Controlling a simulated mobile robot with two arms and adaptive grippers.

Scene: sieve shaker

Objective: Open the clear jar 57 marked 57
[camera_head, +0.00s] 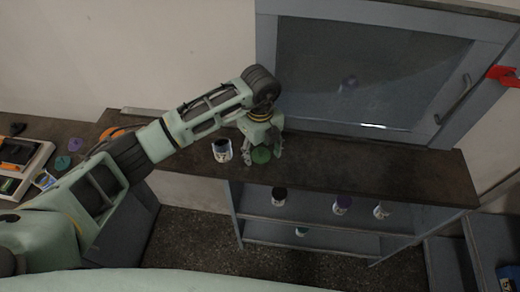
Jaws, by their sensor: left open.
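A small jar (221,152) with a pale label and a dark top stands on the dark counter, left of my left gripper. The marking on its label is too small to read, so I cannot tell whether it is jar 57. A round green lid-like thing (261,156) is on the counter right of that jar. My left gripper (263,157) points down over the green thing, fingers apart on either side of it. I cannot tell whether the fingers touch it, or whether a jar is under it. My right gripper is not in view.
Shelves (310,211) below the counter (385,172) hold several small jars, including a purple-topped one (342,204). A grey-framed glass door (365,80) stands behind. A tray of tools (20,165) is at far left. The counter's right part is clear.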

